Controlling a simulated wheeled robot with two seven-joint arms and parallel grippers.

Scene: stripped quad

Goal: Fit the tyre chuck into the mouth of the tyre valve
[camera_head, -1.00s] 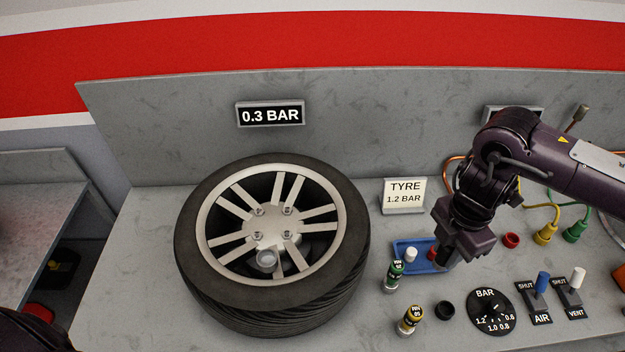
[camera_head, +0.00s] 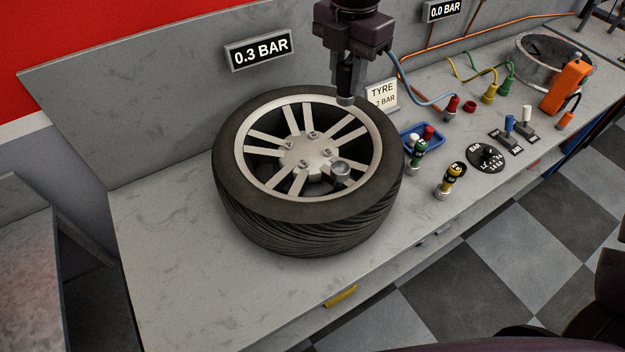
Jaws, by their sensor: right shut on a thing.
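The tyre (camera_head: 300,225) lies flat on the bench with its silver-spoked wheel facing up. The tyre valve (camera_head: 340,170) shows as a grey round mouth on the near right part of the wheel. My right gripper (camera_head: 346,84) comes down from the top and points downward over the tyre's far right edge. It is shut on a small grey cylindrical piece (camera_head: 345,100), which looks like the tyre chuck; the fingers partly hide it. The piece is apart from the valve, farther back in the picture. My left gripper is out of view.
A 0.3 BAR display (camera_head: 258,49) hangs on the back panel. Bench left of the tyre is clear.

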